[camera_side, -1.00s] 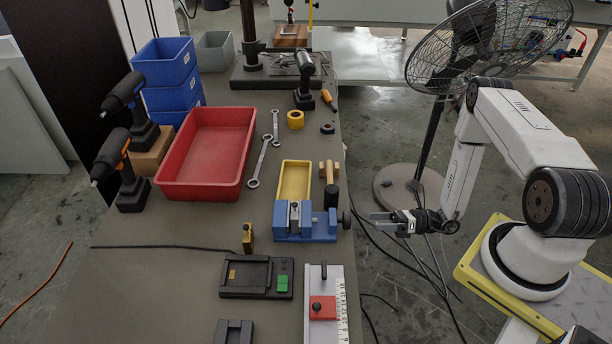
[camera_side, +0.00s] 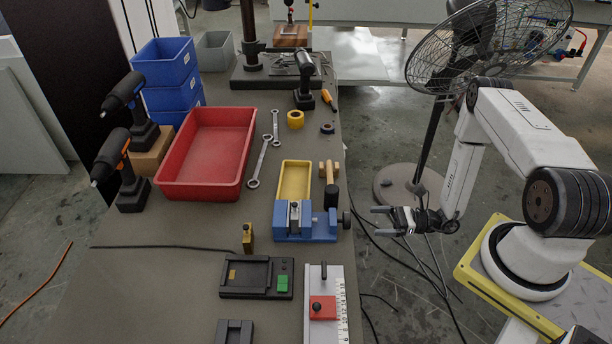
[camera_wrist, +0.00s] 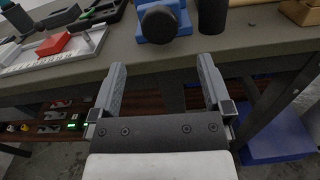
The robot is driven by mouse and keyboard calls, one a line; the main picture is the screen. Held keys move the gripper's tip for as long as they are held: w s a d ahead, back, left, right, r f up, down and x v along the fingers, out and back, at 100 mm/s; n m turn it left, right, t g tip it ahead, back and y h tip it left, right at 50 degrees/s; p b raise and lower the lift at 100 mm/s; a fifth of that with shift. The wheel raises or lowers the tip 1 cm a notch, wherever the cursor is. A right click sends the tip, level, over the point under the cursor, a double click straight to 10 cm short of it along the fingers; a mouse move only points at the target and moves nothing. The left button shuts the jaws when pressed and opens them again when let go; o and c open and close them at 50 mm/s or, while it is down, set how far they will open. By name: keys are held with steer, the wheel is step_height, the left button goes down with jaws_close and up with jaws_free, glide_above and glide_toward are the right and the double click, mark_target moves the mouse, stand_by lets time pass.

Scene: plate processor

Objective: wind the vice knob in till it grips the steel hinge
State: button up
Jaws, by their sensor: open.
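The blue vice (camera_side: 318,232) stands near the right edge of the bench, with its black knob (camera_side: 346,220) facing right. A small grey steel piece, likely the hinge (camera_side: 294,213), stands upright at the vice's left part; I cannot tell whether the jaws touch it. My gripper (camera_side: 381,221) is open and empty, off the bench edge, to the right of the knob and apart from it. In the wrist view the knob (camera_wrist: 159,24) shows ahead of and between the two fingers of my gripper (camera_wrist: 162,78). The hinge is not visible there.
A yellow tray (camera_side: 281,178) and a wooden-headed mallet (camera_side: 330,183) lie just behind the vice. A red slide on a ruled white plate (camera_side: 341,290) sits in front. A red bin (camera_side: 163,180) stands left. The space right of the bench edge is free around my gripper.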

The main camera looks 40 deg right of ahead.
mark_target(344, 220)
steer(key=shift+n, duration=0.4)
steer(key=shift+w+a, duration=0.1)
steer(key=shift+w, duration=0.05)
steer(key=shift+x, duration=3.75)
steer(key=c, duration=1.2)
steer(key=shift+m, duration=0.5)
steer(key=shift+m, duration=2.5)
